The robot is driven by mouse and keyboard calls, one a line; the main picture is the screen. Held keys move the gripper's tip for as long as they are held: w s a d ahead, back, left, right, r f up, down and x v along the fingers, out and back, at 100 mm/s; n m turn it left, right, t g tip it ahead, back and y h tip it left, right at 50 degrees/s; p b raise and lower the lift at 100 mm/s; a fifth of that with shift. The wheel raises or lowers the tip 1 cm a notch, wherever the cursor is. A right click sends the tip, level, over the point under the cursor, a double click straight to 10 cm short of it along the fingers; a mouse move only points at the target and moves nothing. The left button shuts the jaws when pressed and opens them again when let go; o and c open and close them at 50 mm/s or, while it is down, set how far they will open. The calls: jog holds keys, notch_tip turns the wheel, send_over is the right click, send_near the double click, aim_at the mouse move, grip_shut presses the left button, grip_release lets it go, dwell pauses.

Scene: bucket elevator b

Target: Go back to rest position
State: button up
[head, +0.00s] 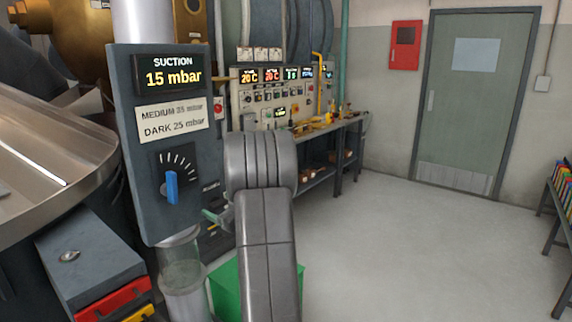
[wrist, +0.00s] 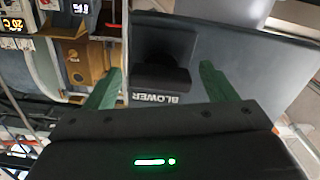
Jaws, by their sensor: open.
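My gripper (wrist: 161,72) is open, its two green fingers spread apart with nothing between them. In the wrist view it faces a dark panel with a black switch or lever (wrist: 160,70) above an upside-down BLOWER label (wrist: 155,98). I cannot tell whether the fingers touch it. In the head view my grey arm reaches toward the suction panel (head: 140,220) and hides most of the gripper; a bit of green shows at the panel's lower right edge. The suction display (head: 168,77) reads 15 mbar. A blue knob (head: 171,187) sits below it, pointing roughly upright.
A green bin (head: 226,290) stands on the floor behind my arm. A workbench (head: 330,130) with tools and a control panel (head: 275,95) stand behind. Open floor (head: 400,240) lies right, before a door (head: 475,100).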

jog(key=n, duration=0.3)
jog(key=b+v, duration=0.3)
jog(key=v, duration=1)
jog(key=shift+s+d, duration=0.25)
